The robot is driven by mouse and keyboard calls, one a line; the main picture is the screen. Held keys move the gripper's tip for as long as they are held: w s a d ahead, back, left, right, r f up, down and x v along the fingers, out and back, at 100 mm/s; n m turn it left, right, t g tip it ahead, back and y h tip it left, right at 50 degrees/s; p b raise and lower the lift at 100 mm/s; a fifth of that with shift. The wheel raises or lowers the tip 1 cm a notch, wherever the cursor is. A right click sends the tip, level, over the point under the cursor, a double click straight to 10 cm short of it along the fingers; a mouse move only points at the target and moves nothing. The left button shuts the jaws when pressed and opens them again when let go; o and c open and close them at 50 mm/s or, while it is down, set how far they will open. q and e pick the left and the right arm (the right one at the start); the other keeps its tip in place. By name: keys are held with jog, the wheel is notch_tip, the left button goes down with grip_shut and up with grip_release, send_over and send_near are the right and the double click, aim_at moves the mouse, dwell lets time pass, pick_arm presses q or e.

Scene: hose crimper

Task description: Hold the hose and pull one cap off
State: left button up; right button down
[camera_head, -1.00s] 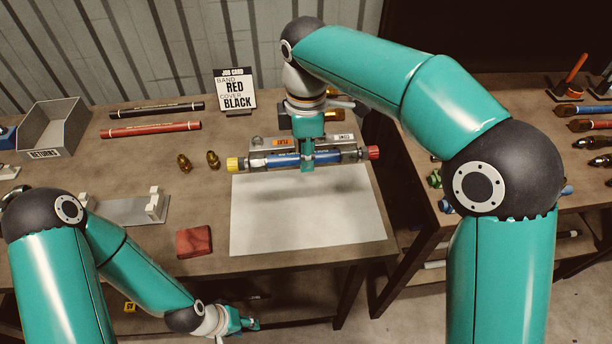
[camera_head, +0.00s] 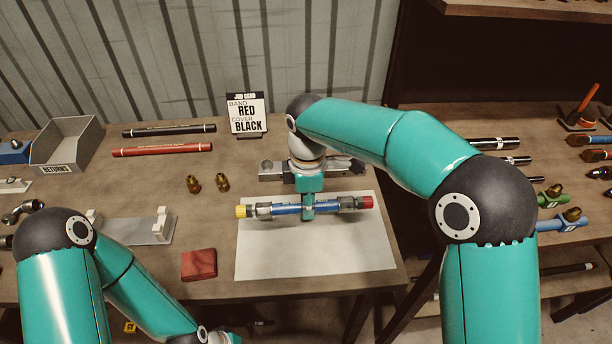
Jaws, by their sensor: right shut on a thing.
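The blue hose (camera_head: 284,209) has metal end fittings, a yellow cap (camera_head: 241,211) on its left end and a red cap (camera_head: 367,202) on its right end. My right gripper (camera_head: 308,212) is shut on the hose near its middle, above the white sheet. Both caps are on the ends and nothing touches them. My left gripper (camera_head: 226,338) is low at the bottom edge, mostly cut off, in front of the table and away from the hose; its fingers cannot be made out.
A grey metal holder (camera_head: 272,171) stands behind the hose. The white sheet (camera_head: 320,258) is bare. A red block (camera_head: 199,264), two brass fittings (camera_head: 222,182), a white-post stand (camera_head: 140,231), red and black tubes (camera_head: 162,150), a job card (camera_head: 246,114) and a returns bin (camera_head: 67,144) are around.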

aim_at(314, 230)
jog(key=f, duration=0.1)
jog(key=s+d+f, duration=0.1)
jog(key=shift+f, duration=0.3)
jog(key=shift+d+f+b, duration=0.15)
jog(key=shift+f+b, duration=0.15)
jog(key=shift+b, duration=0.1)
pick_arm(q)
jog(key=shift+f+b, duration=1.05)
jog(key=shift+f, duration=0.5)
pick_arm(e)
jog(key=shift+f, duration=1.2)
pick_arm(q)
jog(key=shift+f, duration=0.1)
pick_arm(e)
jog(key=shift+f, duration=0.2)
pick_arm(q)
jog(key=shift+o, duration=0.2)
